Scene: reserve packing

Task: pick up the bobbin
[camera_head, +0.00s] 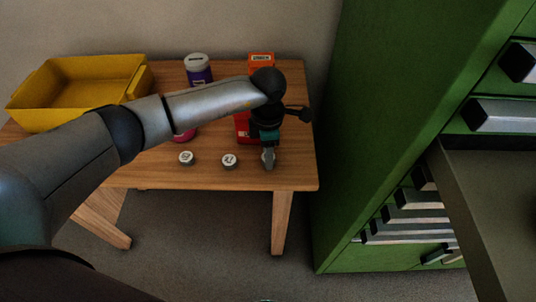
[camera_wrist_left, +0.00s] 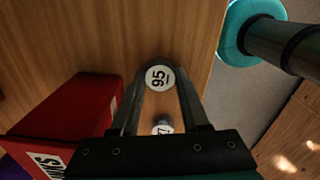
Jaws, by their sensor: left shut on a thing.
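My left gripper (camera_head: 268,162) points down near the front right edge of the wooden table. In the left wrist view its two fingers (camera_wrist_left: 158,80) are closed on the sides of a small round bobbin (camera_wrist_left: 158,77) with a white top marked 95. I cannot tell whether this bobbin touches the table. In the head view the fingers mostly hide it. A second bobbin (camera_head: 229,160) stands just left of the gripper; a white-topped one also shows between the fingers, nearer the palm, in the wrist view (camera_wrist_left: 163,127). A third bobbin (camera_head: 186,158) stands farther left.
The wooden table (camera_head: 300,175) also holds a yellow bin (camera_head: 75,103), a purple canister with a pale lid (camera_head: 198,70), a pink item (camera_head: 184,135) partly under my arm, and a red box (camera_head: 243,128). A green cabinet (camera_head: 385,120) with drawers stands close on the right.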

